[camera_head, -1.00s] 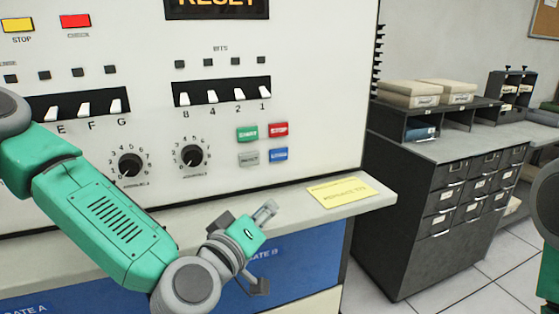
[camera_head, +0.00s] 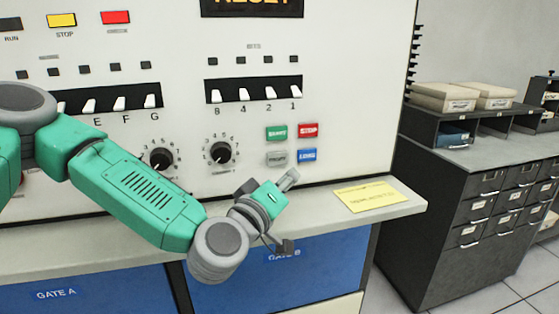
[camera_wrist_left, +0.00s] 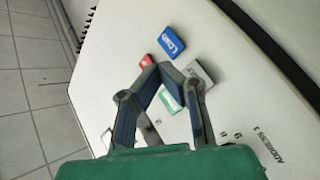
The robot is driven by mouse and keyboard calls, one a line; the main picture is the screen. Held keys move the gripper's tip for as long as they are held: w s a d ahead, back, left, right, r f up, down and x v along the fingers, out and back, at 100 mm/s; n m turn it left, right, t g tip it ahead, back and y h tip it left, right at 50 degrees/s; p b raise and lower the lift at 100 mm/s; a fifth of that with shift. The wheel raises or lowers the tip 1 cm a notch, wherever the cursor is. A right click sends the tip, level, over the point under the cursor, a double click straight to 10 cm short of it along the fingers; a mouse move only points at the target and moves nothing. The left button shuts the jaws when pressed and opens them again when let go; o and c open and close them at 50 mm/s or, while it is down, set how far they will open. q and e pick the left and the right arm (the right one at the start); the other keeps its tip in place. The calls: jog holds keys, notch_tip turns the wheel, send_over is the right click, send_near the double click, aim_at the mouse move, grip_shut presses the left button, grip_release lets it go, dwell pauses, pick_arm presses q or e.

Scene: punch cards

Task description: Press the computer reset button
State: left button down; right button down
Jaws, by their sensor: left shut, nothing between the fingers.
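Four-button cluster on the white computer panel: a green button (camera_head: 276,132), a red one (camera_head: 308,130), a grey one (camera_head: 277,158) and a blue one (camera_head: 307,155). The grey button's label is too small to read. A dark sign at the top edge, cut off, appears to read RESET (camera_head: 252,6). My left gripper (camera_head: 288,180) is shut and empty, just below the grey and blue buttons in the head view. In the left wrist view its fingertips (camera_wrist_left: 160,70) meet in front of the cluster, between the red (camera_wrist_left: 147,61) and green (camera_wrist_left: 170,102) buttons. Contact cannot be told.
A narrow ledge (camera_head: 405,207) with a yellow note (camera_head: 366,197) juts out below the buttons. Two dials (camera_head: 221,152) and a row of white switches (camera_head: 245,95) are on the panel. A dark drawer cabinet (camera_head: 440,225) stands to the right.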

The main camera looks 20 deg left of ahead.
aim_at(285, 158)
pick_arm(q)
jog(key=w+a, duration=0.3)
jog(key=shift+w, duration=0.6)
jog(key=shift+a, duration=0.15)
jog(key=shift+w, duration=0.1)
dwell(0.8)
jog(key=shift+w+a, duration=0.1)
jog(key=shift+w, duration=0.1)
jog(key=shift+w+a, duration=0.25)
jog(key=shift+w, duration=0.1)
dwell(0.7)
jog(key=shift+s+d, duration=0.1)
jog(key=shift+s, duration=0.05)
dwell(0.3)
jog(key=shift+s+d, duration=0.35)
jog(key=shift+s, duration=0.25)
